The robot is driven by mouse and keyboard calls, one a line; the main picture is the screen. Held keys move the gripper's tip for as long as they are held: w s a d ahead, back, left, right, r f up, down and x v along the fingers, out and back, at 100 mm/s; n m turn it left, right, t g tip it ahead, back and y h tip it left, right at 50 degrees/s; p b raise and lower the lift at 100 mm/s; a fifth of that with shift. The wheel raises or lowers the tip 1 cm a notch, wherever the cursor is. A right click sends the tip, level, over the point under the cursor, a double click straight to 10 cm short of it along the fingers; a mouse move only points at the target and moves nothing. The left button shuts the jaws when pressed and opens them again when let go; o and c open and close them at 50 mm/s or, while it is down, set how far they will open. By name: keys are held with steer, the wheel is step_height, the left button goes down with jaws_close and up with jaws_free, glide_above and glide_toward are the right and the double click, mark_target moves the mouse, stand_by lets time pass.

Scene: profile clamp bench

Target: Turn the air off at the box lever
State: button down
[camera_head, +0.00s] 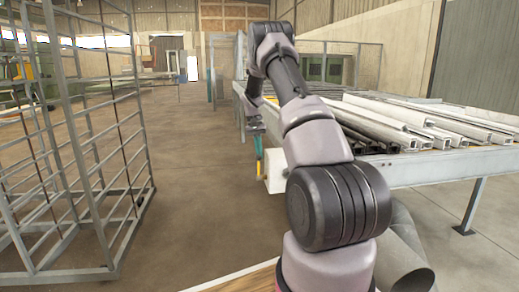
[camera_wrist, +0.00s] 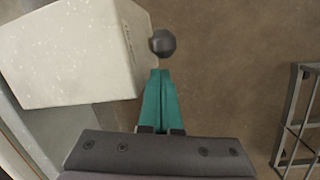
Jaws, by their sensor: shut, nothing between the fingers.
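The white box (camera_head: 275,172) hangs at the near end of the bench in the head view. It fills the upper left of the wrist view (camera_wrist: 75,58). The lever's dark round knob (camera_wrist: 162,43) stands out beside the box's right side, with only a little of its stem showing. My gripper (camera_wrist: 160,72) has its teal fingers together and empty, with the tips just below the knob in the picture. I cannot tell whether they touch it. In the head view my gripper (camera_head: 258,158) is beside the box's left side, and the knob is not clear there.
A bench (camera_head: 440,171) with several pale profiles (camera_head: 385,122) stands at the right. A tall metal rack (camera_head: 140,150) stands at the left and also shows at the wrist view's right edge (camera_wrist: 292,115). Bare floor (camera_head: 195,165) lies between them.

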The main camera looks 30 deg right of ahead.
steer(key=shift+s+a+r, duration=0.3)
steer(key=shift+s+a, duration=0.05)
steer(key=shift+s, duration=0.2)
steer(key=shift+s+a+t, duration=0.1)
steer(key=shift+s+t, duration=0.25)
steer(key=shift+t, duration=0.05)
